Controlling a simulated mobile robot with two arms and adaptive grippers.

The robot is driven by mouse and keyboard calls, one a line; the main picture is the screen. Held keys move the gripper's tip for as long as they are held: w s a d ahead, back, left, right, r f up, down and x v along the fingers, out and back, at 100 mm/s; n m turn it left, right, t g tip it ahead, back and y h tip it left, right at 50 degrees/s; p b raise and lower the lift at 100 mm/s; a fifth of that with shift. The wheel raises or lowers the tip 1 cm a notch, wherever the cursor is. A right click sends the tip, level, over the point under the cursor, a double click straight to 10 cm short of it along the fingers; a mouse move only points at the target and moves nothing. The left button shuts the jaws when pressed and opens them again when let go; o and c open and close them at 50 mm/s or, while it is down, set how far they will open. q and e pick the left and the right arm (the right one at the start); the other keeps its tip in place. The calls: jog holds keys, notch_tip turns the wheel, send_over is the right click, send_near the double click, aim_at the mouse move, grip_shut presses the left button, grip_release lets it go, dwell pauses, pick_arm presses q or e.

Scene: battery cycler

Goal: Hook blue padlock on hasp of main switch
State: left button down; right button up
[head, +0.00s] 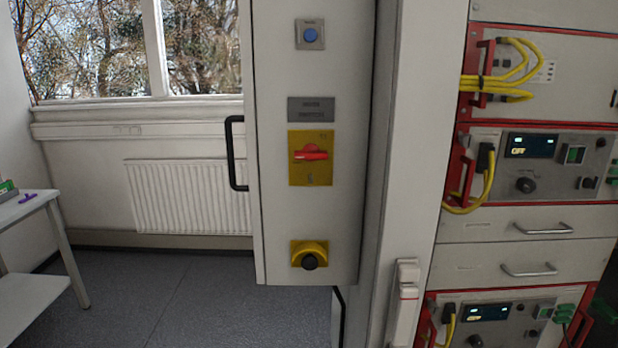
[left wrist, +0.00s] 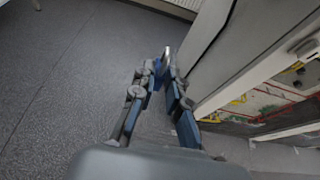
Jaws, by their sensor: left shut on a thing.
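The main switch, a red rotary handle (head: 312,152) on a yellow plate (head: 310,177), is on the front of a tall light-grey cabinet in the head view. The handle lies roughly horizontal. I cannot make out a separate hasp at this size. In the left wrist view my left gripper (left wrist: 167,82) is shut on the blue padlock (left wrist: 162,70). The padlock's silver shackle (left wrist: 167,54) points away, beyond the fingertips. The fingers partly hide its body. Neither gripper shows in the head view.
A grey label (head: 311,109) and a blue button (head: 310,35) are above the switch; a yellow-black knob (head: 309,256) is below. A black handle (head: 234,152) sticks out left. A rack with yellow cables (head: 515,75) stands right. A table (head: 35,203) is far left. Floor (head: 160,300) between is clear.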

pick_arm(q)
jog(key=w+r+n+y, duration=0.3)
jog(key=r, duration=0.1)
jog(key=shift+w+a+r, duration=0.1)
jog(key=shift+w+a, duration=0.2)
jog(key=shift+w+d+r+n+g+y, duration=0.15)
jog(key=shift+w+r+n+g+y, duration=0.1)
jog(key=shift+r+n+y, duration=0.4)
jog(key=shift+w+d+r+n+g+y, duration=0.15)
jog(key=shift+w+r+n+g+y, duration=0.25)
jog(key=shift+r, duration=0.5)
jog(key=shift+w+d+r+n+g+y, duration=0.15)
jog(key=shift+r+n+y, duration=0.2)
jog(key=shift+r+y, duration=0.4)
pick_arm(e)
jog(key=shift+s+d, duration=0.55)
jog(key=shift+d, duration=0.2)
